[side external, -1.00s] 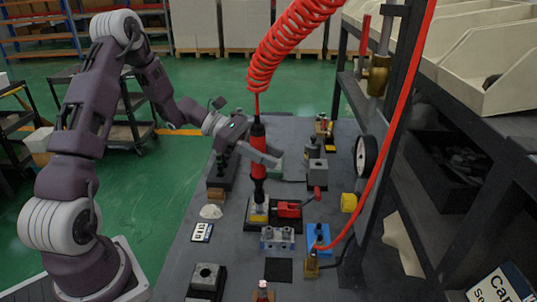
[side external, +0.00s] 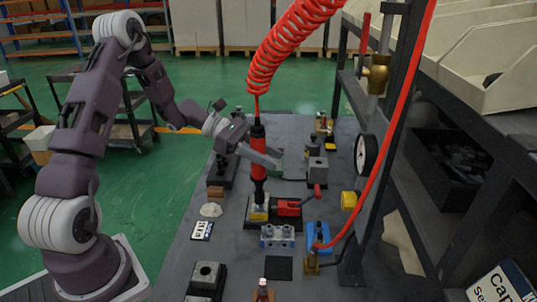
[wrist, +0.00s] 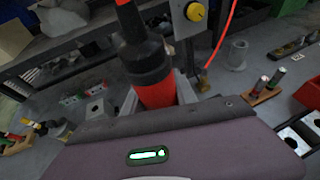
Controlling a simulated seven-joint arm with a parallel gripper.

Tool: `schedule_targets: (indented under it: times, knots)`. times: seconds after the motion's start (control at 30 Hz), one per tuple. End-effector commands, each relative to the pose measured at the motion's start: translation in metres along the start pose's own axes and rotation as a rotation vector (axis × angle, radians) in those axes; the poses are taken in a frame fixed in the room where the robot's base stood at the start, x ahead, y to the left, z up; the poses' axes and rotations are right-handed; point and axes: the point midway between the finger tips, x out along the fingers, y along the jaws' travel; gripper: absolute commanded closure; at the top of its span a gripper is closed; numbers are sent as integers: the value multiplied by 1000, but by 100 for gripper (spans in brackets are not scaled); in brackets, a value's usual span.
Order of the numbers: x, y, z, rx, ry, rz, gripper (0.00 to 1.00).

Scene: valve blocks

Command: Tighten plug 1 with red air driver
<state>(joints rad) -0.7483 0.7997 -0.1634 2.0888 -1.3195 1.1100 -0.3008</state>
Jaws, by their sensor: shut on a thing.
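The red air driver (side external: 258,158) has a red body with black ends and hangs upright below a coiled red hose (side external: 292,45) in the side view. My gripper (side external: 258,150) is shut around its red body. The driver's lower tip meets a yellow-topped block (side external: 258,214) in a dark fixture with a red clamp handle (side external: 290,208). The plug under the tip is hidden, and I cannot tell whether the tip is seated on it. In the wrist view the driver (wrist: 155,90) stands upright between the fingers, which are mostly hidden behind my wrist housing.
A silver block with two ports (side external: 277,237) and a blue fixture (side external: 318,238) stand in front of the driver. A black post with a gauge (side external: 366,153) and a red hose stands to the right.

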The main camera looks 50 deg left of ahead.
Motion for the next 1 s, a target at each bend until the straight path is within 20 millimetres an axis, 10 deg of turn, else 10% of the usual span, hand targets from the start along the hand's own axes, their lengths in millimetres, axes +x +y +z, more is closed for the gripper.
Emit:
schedule_targets:
  times: [1.0]
  knots:
    - [6, 0, -13, 1, -2, 0, 100]
